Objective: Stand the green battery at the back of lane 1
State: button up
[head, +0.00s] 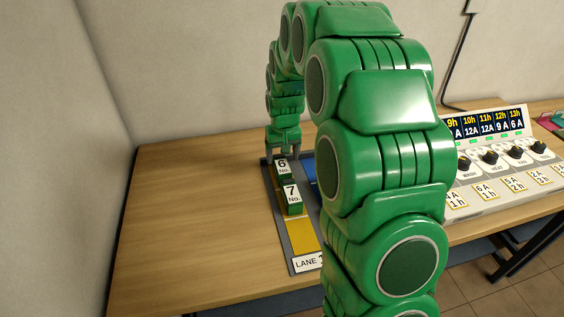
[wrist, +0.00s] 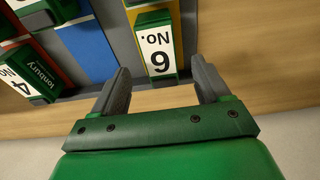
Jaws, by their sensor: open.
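A green battery with a white label marked 6 (head: 282,170) is at the back end of lane 1 (head: 301,236), a yellow strip in a grey tray. It also shows in the wrist view (wrist: 157,50). A second green battery, marked 7 (head: 292,197), is just in front of it. My gripper (head: 283,151) is over the back of the lane. In the wrist view my gripper (wrist: 161,72) is open, its fingers spread either side of battery 6, with gaps showing. I cannot tell how far down the fingers reach. My arm hides most of the other lanes in the head view.
In the wrist view, a green battery marked 4 (wrist: 26,82) is left, past a blue lane (wrist: 88,50); another green battery (wrist: 38,8) is above it. A control panel (head: 500,165) with knobs stands right. The tabletop (head: 190,210) left of the tray is clear.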

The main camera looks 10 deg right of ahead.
aim_at(283, 167)
notch_tip(283, 167, up, 6)
jog(key=s+a+r+g, duration=0.1)
jog(key=s+r, duration=0.2)
jog(key=s, duration=0.7)
jog(key=s+r, duration=0.4)
jog(key=s, duration=0.5)
jog(key=s+g, duration=0.2)
jog(key=s, duration=2.1)
jog(key=shift+s+a, duration=0.4)
jog(key=shift+a, duration=0.05)
